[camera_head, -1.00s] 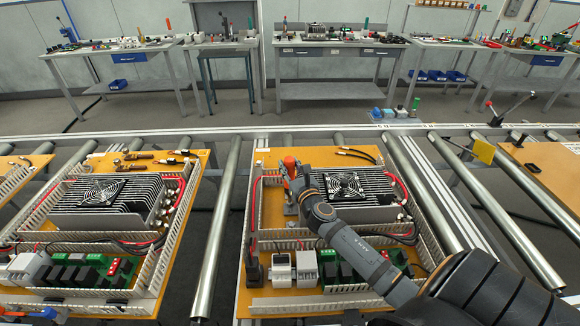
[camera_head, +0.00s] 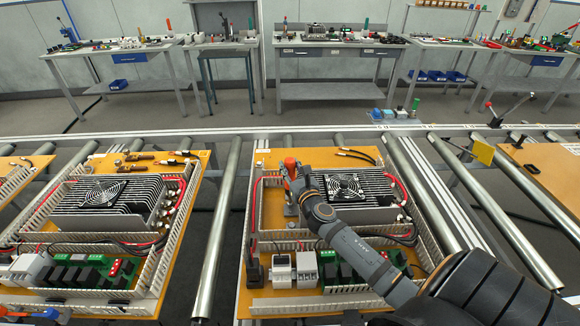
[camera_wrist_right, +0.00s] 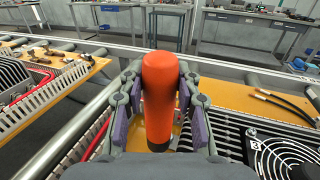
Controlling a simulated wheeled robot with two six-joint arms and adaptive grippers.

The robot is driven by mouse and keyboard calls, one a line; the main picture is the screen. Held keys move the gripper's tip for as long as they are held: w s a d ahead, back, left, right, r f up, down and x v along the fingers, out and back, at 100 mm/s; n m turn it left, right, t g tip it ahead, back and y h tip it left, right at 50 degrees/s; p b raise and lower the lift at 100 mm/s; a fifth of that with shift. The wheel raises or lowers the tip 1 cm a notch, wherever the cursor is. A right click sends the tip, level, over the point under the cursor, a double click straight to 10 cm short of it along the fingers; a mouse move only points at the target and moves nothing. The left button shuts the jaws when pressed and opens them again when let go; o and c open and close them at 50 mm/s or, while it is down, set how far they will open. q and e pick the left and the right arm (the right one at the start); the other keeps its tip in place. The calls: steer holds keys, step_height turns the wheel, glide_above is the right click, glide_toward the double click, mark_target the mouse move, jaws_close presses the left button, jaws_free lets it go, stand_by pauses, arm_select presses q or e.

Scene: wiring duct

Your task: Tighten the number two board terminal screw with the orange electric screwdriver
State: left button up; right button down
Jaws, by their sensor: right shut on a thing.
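The orange electric screwdriver (camera_head: 291,165) stands roughly upright over the left side of the middle board (camera_head: 261,215). My right gripper (camera_head: 297,181) is shut around its body. In the right wrist view the orange body (camera_wrist_right: 160,95) sits between the purple pads of the right gripper (camera_wrist_right: 158,112). The screwdriver's lower end is hidden in that view. A small grey metal part (camera_head: 290,209) shows on the board below the gripper. I cannot tell which terminal screw is number two, or whether the bit touches one. My left gripper is not in view.
Right of the screwdriver is a finned block with a fan (camera_head: 345,187); a "3" label (camera_wrist_right: 252,131) shows beside the fan. Slotted duct walls (camera_head: 251,205) border the board. Black-tipped cables (camera_head: 355,154) lie behind. Another wired board (camera_head: 100,225) is at left, beyond a roller (camera_head: 218,225).

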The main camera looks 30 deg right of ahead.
step_height(320, 180, up, 6)
steer(key=p, duration=0.4)
steer(key=shift+f+p, duration=0.15)
steer(key=shift+p, duration=0.25)
steer(key=shift+f, duration=0.1)
steer(key=shift+w, duration=0.1)
step_height(320, 180, down, 6)
steer(key=b, duration=0.6)
steer(key=shift+f+b, duration=0.2)
steer(key=shift+b, duration=0.2)
steer(key=shift+r+p, duration=0.3)
steer(key=shift+r, duration=0.1)
